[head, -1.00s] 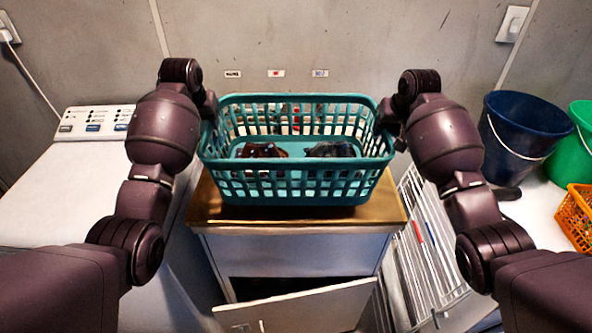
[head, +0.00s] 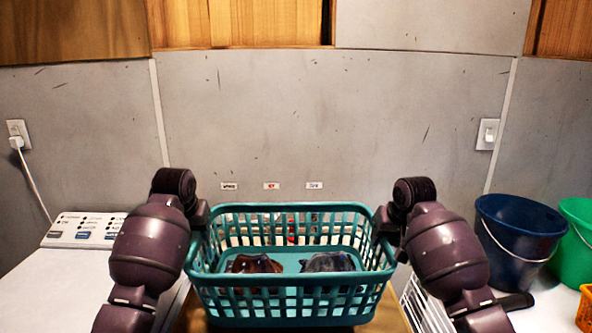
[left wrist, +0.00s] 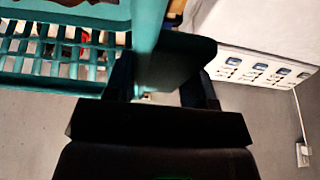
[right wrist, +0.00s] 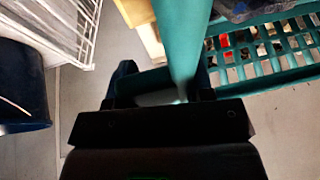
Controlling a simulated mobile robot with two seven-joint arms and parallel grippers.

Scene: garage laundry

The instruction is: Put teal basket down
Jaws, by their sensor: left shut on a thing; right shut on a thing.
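The teal basket (head: 280,319) is upright and level over the wooden top (head: 194,318) of a cabinet, in the lower middle of the head view. A brown crumpled item (head: 252,264) and a grey one (head: 327,262) lie in it. My left gripper (head: 201,217) is shut on its left rim, and my right gripper (head: 384,220) is shut on its right rim. The basket's slatted wall also shows in the left wrist view (left wrist: 50,84) and the right wrist view (right wrist: 262,85). Whether its base touches the wooden top cannot be told.
A white appliance (head: 55,285) stands at left. A dark blue bucket (head: 520,240), a green bucket (head: 578,235) and part of an orange basket (head: 586,308) stand at right. A white rack (head: 425,305) is beside the cabinet. The grey wall (head: 330,120) rises behind.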

